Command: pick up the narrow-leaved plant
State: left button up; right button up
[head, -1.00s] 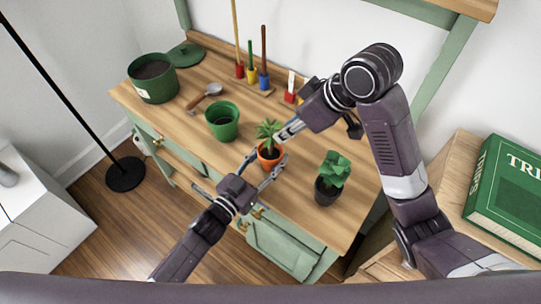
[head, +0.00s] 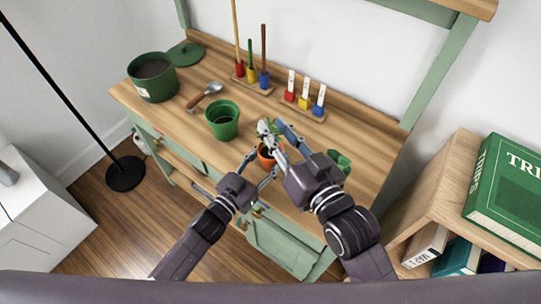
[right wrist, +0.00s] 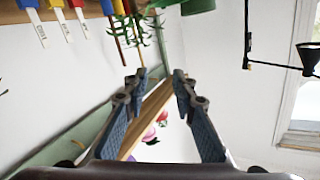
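The narrow-leaved plant stands upright in a small terracotta pot (head: 264,157) on the wooden bench top. Its leaves are mostly hidden behind my right gripper in the head view. My left gripper (head: 262,164) is low at the pot, its spread fingers on either side; contact is unclear. My right gripper (head: 272,128) is above the pot at the leaves, fingers apart. In the right wrist view the right gripper (right wrist: 158,80) is open with nothing between its fingertips, and narrow green leaves (right wrist: 138,32) show beyond them.
A broad-leaved plant (head: 341,160) is mostly hidden behind my right gripper. An empty green pot (head: 222,122) stands left of the terracotta pot. The front-right bench top is clear.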

aim_at(271, 128)
jog(key=s+d+f+n+t+h, duration=0.1)
jog(key=s+d+f+h, duration=0.15)
jog(key=s+f, duration=0.25)
jog(key=shift+y, duration=0.25)
jog(key=x, duration=1.1)
jog(key=shift+w+r, duration=0.2)
jog(key=shift+r, duration=0.05)
jog(key=shift+d, duration=0.1)
grip_shut()
